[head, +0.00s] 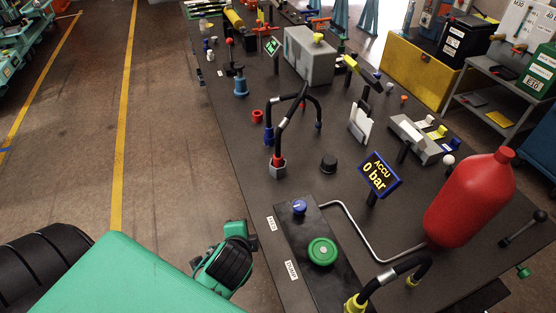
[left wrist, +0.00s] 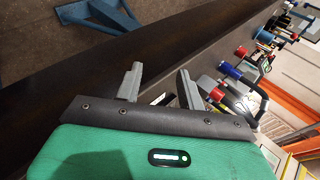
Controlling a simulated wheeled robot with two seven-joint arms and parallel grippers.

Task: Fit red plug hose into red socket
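A black hose with a red plug end (head: 277,158) stands at the near middle of the dark table in the head view. Its red end sits at a grey hex fitting (head: 278,170), and the hose rises and leans up to the right. A red ring-shaped socket (head: 257,116) stands farther back and to the left. My left arm comes in from the lower left, beside the table's left edge, and its fingers cannot be made out there. In the left wrist view my left gripper (left wrist: 160,88) has its two fingers apart with nothing between them. My right gripper is not in view.
A black hose with a blue end (head: 268,134) arches close behind the red one. A black cap (head: 329,162), an ACCU 0 bar display (head: 379,175), a red tank (head: 470,200) and a control box with a green button (head: 322,251) stand nearby. The floor left of the table is clear.

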